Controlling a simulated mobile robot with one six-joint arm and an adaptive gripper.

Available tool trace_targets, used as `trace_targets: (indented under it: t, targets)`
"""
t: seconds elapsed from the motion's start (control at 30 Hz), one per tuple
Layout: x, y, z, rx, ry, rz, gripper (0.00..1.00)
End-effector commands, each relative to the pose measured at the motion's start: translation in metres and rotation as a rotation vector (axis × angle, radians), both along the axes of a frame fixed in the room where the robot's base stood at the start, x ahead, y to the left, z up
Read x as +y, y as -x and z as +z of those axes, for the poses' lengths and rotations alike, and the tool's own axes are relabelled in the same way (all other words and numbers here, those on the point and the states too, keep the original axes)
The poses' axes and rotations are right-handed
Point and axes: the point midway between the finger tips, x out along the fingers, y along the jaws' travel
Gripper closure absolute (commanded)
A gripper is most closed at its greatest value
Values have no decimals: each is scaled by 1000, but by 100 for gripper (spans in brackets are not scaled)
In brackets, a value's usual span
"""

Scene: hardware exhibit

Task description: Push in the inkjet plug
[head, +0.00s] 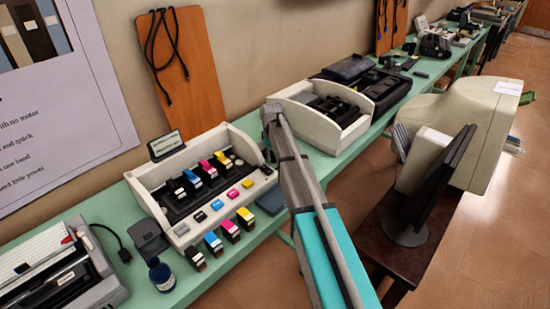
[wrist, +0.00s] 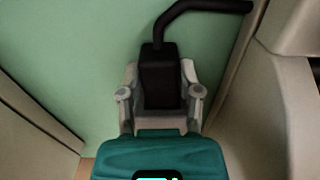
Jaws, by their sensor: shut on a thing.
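My gripper (wrist: 160,94) is shut on a black plug (wrist: 158,75) in the wrist view, one pale finger on each side of it. A thick black cable (wrist: 200,7) leaves the plug's top and bends right. The plug is over the green tabletop, in the gap between two cream housings. No socket can be made out, so I cannot tell how the plug sits to one. In the head view my arm reaches to the right of the inkjet printer (head: 150,185), a cream open case with coloured cartridges. The plug is hidden there.
A cream housing (wrist: 30,125) stands left of my gripper and another (wrist: 265,110) close on the right. In the head view a second cream machine (head: 297,97) stands beside my arm. A monitor (head: 430,185) stands on a brown stand at right.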

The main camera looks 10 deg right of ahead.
Motion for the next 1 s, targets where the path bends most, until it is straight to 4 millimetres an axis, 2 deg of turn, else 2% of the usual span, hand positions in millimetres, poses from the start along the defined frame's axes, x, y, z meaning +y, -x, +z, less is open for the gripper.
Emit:
trace_targets:
  t: [0.2,0.23,0.4,1.0]
  targets:
    - [5,-4,0,-10,-11,3,100]
    - [5,-4,0,-11,-10,3,51]
    - [4,-4,0,-10,-8,2,20]
    - [2,-2,3,-6,-5,1,20]
